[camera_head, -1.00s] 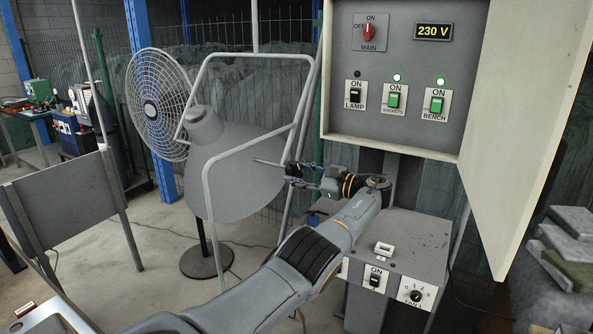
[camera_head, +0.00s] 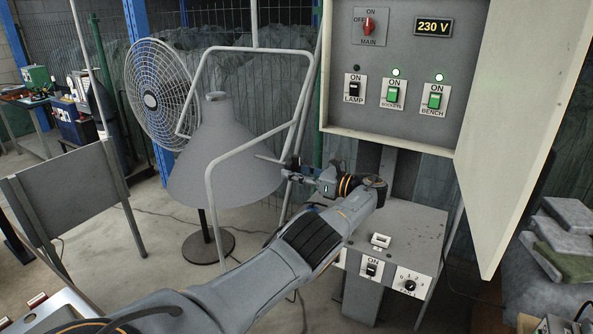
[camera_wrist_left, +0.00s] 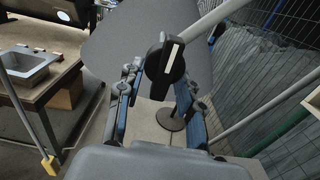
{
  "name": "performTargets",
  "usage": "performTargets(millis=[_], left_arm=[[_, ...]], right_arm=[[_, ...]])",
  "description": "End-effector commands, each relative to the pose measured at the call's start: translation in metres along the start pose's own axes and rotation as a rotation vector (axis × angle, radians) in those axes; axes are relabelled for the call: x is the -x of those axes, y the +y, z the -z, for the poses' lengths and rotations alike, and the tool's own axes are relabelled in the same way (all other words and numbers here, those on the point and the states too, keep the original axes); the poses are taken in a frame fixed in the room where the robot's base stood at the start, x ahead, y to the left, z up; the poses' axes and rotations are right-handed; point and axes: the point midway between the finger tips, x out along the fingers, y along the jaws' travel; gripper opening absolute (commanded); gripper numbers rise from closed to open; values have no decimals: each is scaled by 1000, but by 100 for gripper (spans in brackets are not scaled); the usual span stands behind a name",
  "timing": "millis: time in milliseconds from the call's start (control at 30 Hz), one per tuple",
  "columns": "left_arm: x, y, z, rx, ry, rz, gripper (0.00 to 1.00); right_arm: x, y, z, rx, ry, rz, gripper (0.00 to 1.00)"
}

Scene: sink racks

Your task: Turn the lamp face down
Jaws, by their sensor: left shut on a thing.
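The lamp is a large grey conical shade (camera_head: 218,150) on a stand with a round dark base (camera_head: 208,246), left of centre in the head view. Its narrow neck is at the top and its wide rim is low, so the open side faces down or nearly so; its inside is hidden. My left gripper (camera_head: 286,171) is at the shade's right side. In the left wrist view, a black knob with a white stripe (camera_wrist_left: 166,66) sits between its fingers, which are shut on it. My right gripper is not in view.
A tubular metal frame (camera_head: 209,185) surrounds the shade. A white caged fan (camera_head: 150,100) stands behind left. A switch cabinet (camera_head: 395,135) with an open door (camera_head: 520,130) is at right, above a grey control box (camera_head: 405,240). A grey panel (camera_head: 72,195) stands at left.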

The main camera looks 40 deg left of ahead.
Motion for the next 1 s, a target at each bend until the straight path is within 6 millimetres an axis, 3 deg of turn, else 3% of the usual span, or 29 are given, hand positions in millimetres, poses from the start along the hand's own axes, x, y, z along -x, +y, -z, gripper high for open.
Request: performTargets(millis=[333,367,467,800,1000], left_arm=[[-1,0,0,-1,-1,0,0],[-1,0,0,-1,-1,0,40],[-1,0,0,-1,-1,0,59],[0,0,-1,0,0,1,59],[-1,-1,-13,3,-1,0,59]], right_arm=[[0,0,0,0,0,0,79],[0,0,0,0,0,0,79],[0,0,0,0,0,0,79],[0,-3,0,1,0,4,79],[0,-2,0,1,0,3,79]])
